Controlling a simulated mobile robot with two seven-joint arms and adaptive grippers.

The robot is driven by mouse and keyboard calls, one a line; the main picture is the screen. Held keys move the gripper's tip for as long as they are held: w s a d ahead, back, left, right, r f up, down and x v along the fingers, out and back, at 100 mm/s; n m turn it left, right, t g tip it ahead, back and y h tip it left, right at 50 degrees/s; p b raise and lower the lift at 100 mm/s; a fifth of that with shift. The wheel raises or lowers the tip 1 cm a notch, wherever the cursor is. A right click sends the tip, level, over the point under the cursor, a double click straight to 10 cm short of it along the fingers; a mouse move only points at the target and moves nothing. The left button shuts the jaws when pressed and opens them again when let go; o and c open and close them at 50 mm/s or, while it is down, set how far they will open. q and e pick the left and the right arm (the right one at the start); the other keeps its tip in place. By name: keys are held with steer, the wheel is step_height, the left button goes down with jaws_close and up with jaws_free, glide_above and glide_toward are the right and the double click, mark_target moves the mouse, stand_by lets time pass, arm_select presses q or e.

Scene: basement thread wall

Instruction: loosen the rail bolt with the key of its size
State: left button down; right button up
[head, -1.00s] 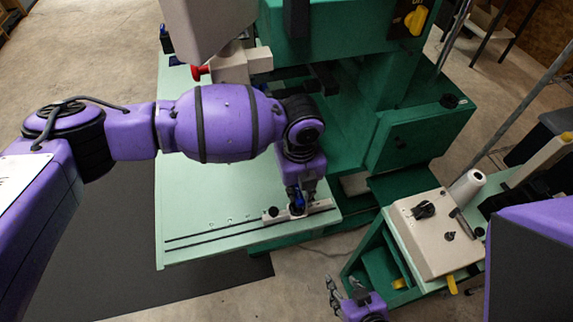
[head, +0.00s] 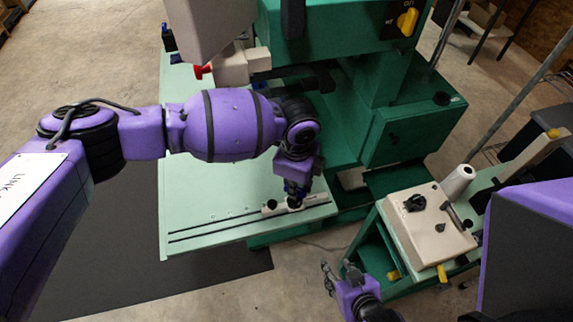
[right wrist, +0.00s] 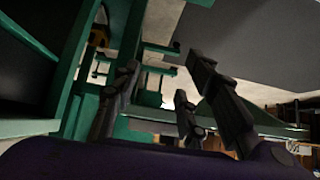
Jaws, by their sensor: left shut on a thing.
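My left gripper (head: 295,196) points down at the pale rail (head: 318,200) near the front right of the light green table. It is shut on a small key with a bit of blue (head: 286,187) showing. The fingers hide most of the key and whatever is under it, so I cannot tell whether it sits in the rail bolt. A dark round knob or bolt head (head: 270,205) shows on the rail, left of the fingers. My right gripper (head: 327,277) is open and empty, low beside the green stand; its spread fingers also show in the right wrist view (right wrist: 160,95).
A red-ended piece (head: 203,71) and blue-ended pieces (head: 169,40) are at the table's far left. The green machine (head: 385,120) stands behind the rail. A beige control box (head: 428,225) sits on a green stand at right. The table's middle (head: 215,190) is clear.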

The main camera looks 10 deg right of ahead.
arm_select(q)
steer(key=n, duration=0.1)
steer(key=n+p, duration=0.1)
steer(key=n, duration=0.1)
steer(key=shift+w+d+r, duration=0.1)
steer(key=shift+r, duration=0.2)
steer(key=shift+f+n, duration=0.15)
steer(key=shift+n, duration=0.85)
steer(key=n, duration=0.3)
steer(key=c, duration=2.1)
jaws_free()
steer(key=shift+n, duration=0.6)
steer(key=o, duration=0.5)
steer(key=shift+f, duration=0.1)
step_height(320, 180, up, 12)
steer(key=shift+r, duration=0.1)
steer(key=shift+s, duration=0.2)
